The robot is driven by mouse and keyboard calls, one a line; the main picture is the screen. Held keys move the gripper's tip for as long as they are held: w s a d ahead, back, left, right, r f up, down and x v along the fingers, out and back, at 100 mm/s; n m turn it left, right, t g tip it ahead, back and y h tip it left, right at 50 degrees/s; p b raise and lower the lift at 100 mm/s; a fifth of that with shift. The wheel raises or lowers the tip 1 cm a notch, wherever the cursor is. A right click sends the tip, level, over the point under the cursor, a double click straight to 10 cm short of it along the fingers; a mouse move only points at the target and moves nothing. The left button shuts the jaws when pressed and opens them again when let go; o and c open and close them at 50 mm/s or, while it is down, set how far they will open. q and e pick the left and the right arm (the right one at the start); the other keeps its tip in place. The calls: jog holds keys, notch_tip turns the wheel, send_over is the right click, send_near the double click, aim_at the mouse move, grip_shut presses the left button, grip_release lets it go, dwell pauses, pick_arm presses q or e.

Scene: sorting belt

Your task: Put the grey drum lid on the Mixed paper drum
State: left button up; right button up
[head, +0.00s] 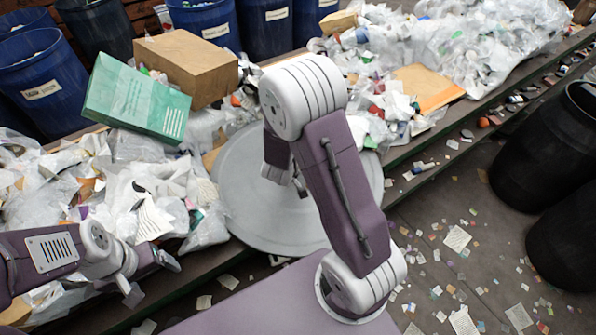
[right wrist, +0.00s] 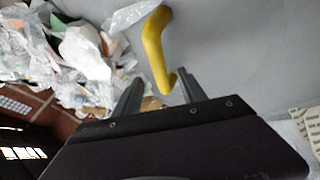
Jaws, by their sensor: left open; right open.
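The grey drum lid (head: 245,205) lies as a large disc across the belt's near edge in the head view. My right arm covers part of it and hides the handle there. In the right wrist view the grey lid surface (right wrist: 240,45) carries a bent yellow handle (right wrist: 153,42). My right gripper (right wrist: 160,76) is open, with the handle's lower end near its fingertips. I cannot tell if they touch. My left gripper (head: 150,278) is open and empty above the belt's near edge. Blue drums with white labels, such as one (head: 45,112) at left, stand behind the belt; no label is readable.
The belt is heaped with paper and plastic waste (head: 445,50). A green box (head: 130,100) and a brown carton (head: 190,65) lie on it, left of my right arm. Black drums (head: 545,150) stand at the right. The floor between has scattered scraps.

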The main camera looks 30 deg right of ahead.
jog(key=shift+w+d+f, duration=0.2)
jog(key=shift+w+f, duration=0.25)
jog(key=shift+w, duration=0.1)
jog(key=x, duration=0.4)
jog(key=shift+s+d+f, duration=0.2)
jog(key=shift+d+f, duration=0.05)
jog(key=shift+w+d+f, duration=0.1)
jog(key=shift+w+f, duration=0.05)
jog(key=shift+w, duration=0.1)
jog(key=shift+s, duration=0.1)
grip_shut()
dwell(0.5)
